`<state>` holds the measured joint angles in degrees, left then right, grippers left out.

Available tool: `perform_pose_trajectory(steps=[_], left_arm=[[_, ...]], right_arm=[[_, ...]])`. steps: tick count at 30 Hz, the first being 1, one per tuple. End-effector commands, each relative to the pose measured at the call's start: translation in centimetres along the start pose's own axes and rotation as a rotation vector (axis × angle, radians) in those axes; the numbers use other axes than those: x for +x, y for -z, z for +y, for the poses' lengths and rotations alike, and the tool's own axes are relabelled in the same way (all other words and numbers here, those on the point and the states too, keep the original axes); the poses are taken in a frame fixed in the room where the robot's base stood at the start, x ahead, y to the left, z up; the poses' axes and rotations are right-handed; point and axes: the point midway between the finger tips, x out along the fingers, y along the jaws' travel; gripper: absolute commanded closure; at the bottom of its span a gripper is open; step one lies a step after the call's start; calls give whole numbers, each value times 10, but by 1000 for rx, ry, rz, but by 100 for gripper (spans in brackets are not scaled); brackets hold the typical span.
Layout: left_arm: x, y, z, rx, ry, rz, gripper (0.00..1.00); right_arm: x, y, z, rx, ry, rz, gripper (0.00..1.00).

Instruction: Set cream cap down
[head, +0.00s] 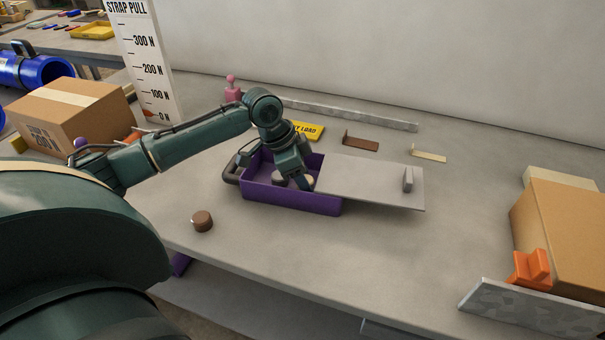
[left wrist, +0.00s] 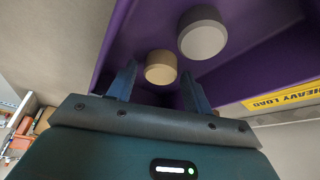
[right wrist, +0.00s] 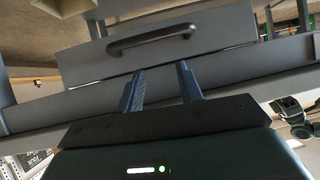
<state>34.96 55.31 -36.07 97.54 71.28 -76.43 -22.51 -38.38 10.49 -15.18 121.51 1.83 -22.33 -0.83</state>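The cream cap (left wrist: 161,67) is inside the purple box (head: 290,199), between the fingers of my left gripper (left wrist: 160,78). The fingers are apart, with a narrow gap showing on each side of the cap. In the head view my left gripper (head: 300,184) reaches down into the open left part of the box and partly hides the cream cap (head: 309,180). A grey cap (left wrist: 202,32) stands close beside it in the box. My right gripper (right wrist: 163,84) is open and empty, in front of a grey drawer with a dark handle (right wrist: 152,40).
A grey lid (head: 365,182) with an upright tab covers the box's right side and juts past it. A brown cap (head: 202,221) sits near the table's front edge. Cardboard boxes (head: 70,115) stand at both sides.

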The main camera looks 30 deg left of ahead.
Motion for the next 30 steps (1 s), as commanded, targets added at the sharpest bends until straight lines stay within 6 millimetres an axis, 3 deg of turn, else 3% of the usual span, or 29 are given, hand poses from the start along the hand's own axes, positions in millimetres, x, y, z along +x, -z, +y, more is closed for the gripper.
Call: perform_pose_trajectory(steps=[11, 14, 24, 30], left_arm=[[-4, 1, 0, 1, 2, 0, 44], [-17, 1, -1, 1, 3, -1, 44], [-88, 2, -1, 1, 4, 1, 44], [-116, 1, -1, 0, 1, 0, 44]], right_arm=[[1, -2, 0, 0, 0, -2, 64], [0, -1, 0, -1, 0, -2, 64], [-1, 1, -1, -2, 1, -2, 64], [-1, 1, -1, -3, 1, -3, 64]])
